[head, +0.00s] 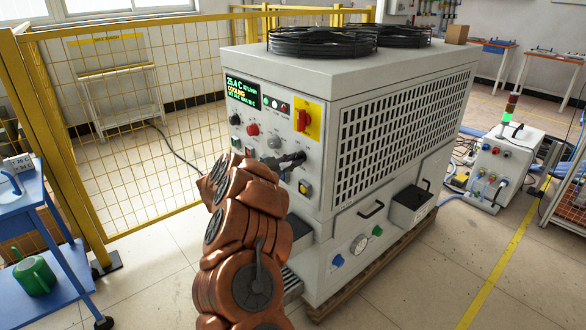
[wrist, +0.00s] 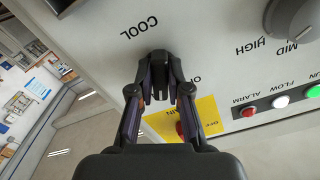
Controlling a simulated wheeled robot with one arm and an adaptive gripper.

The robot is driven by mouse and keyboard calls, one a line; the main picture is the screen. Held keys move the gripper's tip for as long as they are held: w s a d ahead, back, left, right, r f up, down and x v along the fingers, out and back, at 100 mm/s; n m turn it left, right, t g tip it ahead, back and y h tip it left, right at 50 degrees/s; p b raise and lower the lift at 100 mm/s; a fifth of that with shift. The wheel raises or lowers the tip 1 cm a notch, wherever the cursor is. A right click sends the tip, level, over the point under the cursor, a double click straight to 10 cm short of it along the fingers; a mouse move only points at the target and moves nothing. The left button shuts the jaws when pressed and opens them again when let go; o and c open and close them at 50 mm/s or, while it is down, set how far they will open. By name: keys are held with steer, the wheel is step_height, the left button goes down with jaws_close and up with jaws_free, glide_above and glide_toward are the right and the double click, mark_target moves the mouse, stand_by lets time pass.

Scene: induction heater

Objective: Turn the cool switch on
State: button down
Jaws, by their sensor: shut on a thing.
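The cool switch (wrist: 158,60) is a small dark knob on the pale panel. It sits beside the word COOL, which appears upside down in the wrist view. My gripper (wrist: 160,88) has its two fingers closed in on this knob, with the tips at the panel face. In the head view my gripper (head: 295,159) reaches the right part of the front panel and hides the switch there. The knob's exact turn angle is hard to tell, since the fingers cover most of it.
The heater cabinet (head: 290,72) has a lit display (head: 242,91) reading COOLING. A red switch on a yellow plate (head: 314,112) sits above my gripper. A grey knob (wrist: 292,18) and indicator lamps (wrist: 281,102) are nearby. A yellow fence (head: 110,190) and blue cart (head: 40,215) stand left.

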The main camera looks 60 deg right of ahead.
steer(key=shift+r+m+b, duration=0.1)
steer(key=shift+m+b, duration=0.35)
steer(key=shift+m, duration=0.25)
steer(key=c, duration=1.1)
jaws_free()
steer(key=v, duration=1.2)
